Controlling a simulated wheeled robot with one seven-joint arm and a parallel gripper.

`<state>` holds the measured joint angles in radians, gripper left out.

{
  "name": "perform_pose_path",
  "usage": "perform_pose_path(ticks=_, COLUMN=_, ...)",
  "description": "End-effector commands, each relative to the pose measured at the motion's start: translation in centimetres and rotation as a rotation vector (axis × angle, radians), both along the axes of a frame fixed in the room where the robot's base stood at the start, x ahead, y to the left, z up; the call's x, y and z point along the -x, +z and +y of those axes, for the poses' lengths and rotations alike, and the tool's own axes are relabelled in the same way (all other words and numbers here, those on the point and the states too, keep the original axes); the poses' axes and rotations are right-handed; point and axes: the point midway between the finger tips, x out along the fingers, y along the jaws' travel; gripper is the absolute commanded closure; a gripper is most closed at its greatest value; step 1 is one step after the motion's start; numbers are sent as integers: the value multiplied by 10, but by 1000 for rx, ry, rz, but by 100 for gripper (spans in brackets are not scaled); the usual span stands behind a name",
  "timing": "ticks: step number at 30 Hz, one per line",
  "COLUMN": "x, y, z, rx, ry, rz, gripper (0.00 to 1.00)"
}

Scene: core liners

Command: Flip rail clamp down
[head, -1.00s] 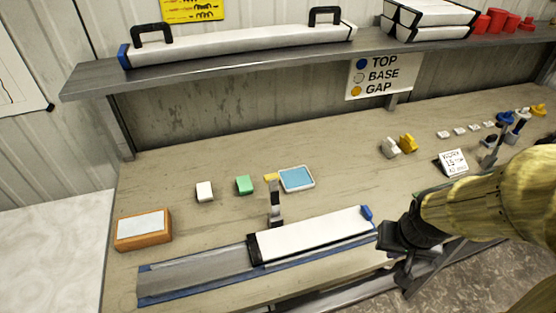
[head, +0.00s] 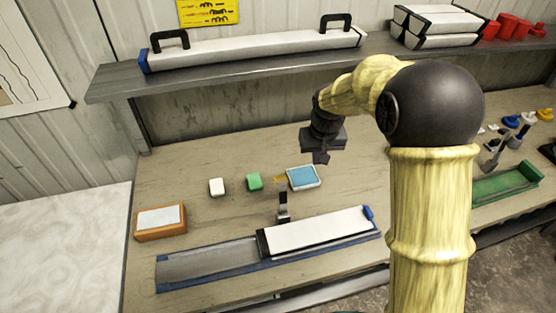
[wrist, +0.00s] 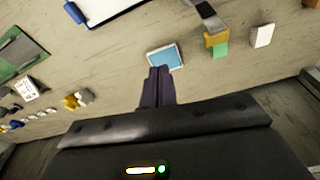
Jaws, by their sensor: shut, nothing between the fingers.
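The rail clamp (head: 283,208) stands upright at the back edge of the blue-grey rail (head: 205,266). It is beside the black left end of the white core liner (head: 315,231), which lies on the rail's right part. The wrist view shows the clamp (wrist: 207,12) at the top, partly cut off. My gripper (head: 320,158) is shut and empty, pointing down above the back of the bench, behind and to the right of the clamp. In the wrist view its fingertips (wrist: 159,70) are together, overlapping the edge of the blue-screened tablet (wrist: 166,57).
A green block (head: 254,182), a white block (head: 217,187) and an orange box (head: 160,221) stand left of the tablet (head: 303,177). The shelf (head: 255,68) overhangs behind my gripper. A green tray (head: 505,184) lies at right.

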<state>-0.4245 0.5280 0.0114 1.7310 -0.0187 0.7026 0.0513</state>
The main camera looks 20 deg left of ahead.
Motion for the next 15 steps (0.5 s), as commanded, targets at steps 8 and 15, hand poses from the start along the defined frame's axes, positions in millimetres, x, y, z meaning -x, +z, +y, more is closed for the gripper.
perform_pose_path(ticks=8, x=-19, y=10, z=112, rx=9, ry=140, rz=17, gripper=100)
perform_pose_path(ticks=15, x=-19, y=8, z=125, rx=10, ry=155, rz=16, gripper=100)
